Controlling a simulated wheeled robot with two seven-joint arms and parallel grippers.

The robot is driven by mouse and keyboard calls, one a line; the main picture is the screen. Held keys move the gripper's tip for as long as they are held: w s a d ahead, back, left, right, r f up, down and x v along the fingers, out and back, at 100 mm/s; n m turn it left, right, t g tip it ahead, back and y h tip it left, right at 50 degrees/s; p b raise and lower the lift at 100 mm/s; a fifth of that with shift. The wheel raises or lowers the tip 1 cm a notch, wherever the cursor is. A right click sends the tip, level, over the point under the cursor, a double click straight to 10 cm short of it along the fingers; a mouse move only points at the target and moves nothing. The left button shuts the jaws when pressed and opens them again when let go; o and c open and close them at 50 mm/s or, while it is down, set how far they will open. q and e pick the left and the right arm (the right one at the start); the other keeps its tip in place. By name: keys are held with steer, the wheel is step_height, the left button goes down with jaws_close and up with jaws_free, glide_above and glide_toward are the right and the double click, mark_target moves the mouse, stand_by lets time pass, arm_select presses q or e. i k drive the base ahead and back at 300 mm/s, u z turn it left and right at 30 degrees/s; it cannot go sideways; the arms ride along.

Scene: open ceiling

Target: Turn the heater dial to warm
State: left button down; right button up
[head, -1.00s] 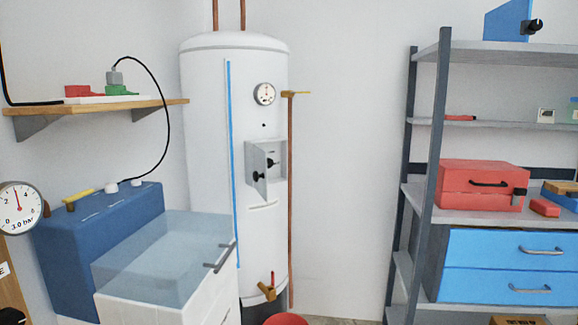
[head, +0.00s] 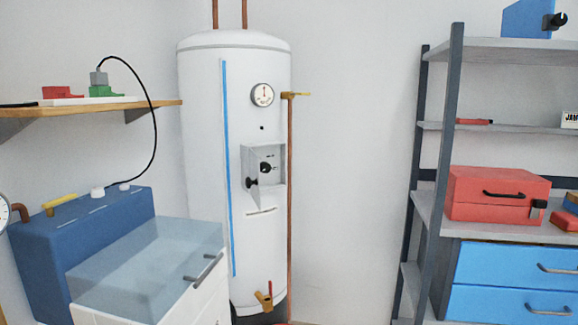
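The heater (head: 203,130) is a tall white cylinder standing against the back wall. A small grey control box (head: 272,196) is set in its front, with its door (head: 250,188) swung open to the left. Inside the box is a black dial (head: 265,168); a black knob (head: 251,183) is on the door. Small marks show above the dial, too small to read. A round gauge (head: 262,95) sits higher on the heater. Neither of my grippers is in view.
A blue unit with a clear-lidded white cabinet (head: 150,265) stands at the left front, below a wooden shelf (head: 90,108). A grey rack (head: 450,130) with a red toolbox (head: 495,195) and blue drawers (head: 510,265) stands at the right. Bare wall lies between heater and rack.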

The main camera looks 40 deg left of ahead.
mark_target(265, 167)
steer(key=i, duration=1.5)
steer(key=u, duration=3)
